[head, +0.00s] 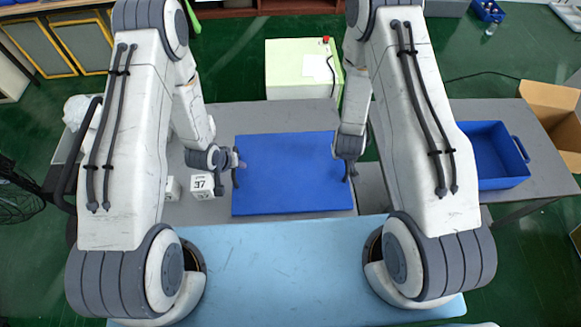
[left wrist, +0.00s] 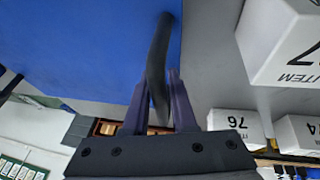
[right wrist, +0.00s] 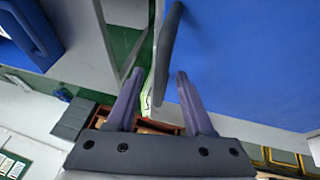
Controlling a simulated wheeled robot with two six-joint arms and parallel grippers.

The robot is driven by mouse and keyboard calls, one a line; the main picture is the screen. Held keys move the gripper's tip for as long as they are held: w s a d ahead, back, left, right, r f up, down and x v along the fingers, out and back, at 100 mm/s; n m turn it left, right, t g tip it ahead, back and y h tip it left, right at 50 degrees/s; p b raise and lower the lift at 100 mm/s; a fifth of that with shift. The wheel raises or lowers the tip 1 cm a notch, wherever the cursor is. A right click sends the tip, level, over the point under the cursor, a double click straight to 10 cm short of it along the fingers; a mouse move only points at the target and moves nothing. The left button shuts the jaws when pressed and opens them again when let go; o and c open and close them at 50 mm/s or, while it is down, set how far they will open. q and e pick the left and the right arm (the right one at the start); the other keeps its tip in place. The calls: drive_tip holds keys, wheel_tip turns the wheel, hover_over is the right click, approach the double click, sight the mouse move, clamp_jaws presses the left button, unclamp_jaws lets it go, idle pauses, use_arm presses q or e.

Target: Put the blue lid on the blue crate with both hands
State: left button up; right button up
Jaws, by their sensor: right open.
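The blue lid (head: 290,174) lies flat on the grey table, with a dark handle at its left end and another at its right end.
White item boxes (head: 202,186) stand close to the left of the lid. A light blue surface (head: 285,265) lies in front of the table. A pale green box (head: 297,70) is behind it, and a cardboard box (head: 552,110) stands at the far right.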

use_arm(q)
drive_tip(key=shift+w+f, duration=0.1)
drive_tip(key=shift+f, duration=0.1)
use_arm(e)
drive_tip(key=shift+f, duration=0.2)
use_arm(q)
drive_tip(key=c, duration=0.3)
use_arm(e)
drive_tip(key=c, duration=0.3)
use_arm(q)
clamp_jaws()
use_arm(e)
clamp_jaws()
drive_tip(key=shift+w, duration=0.1)
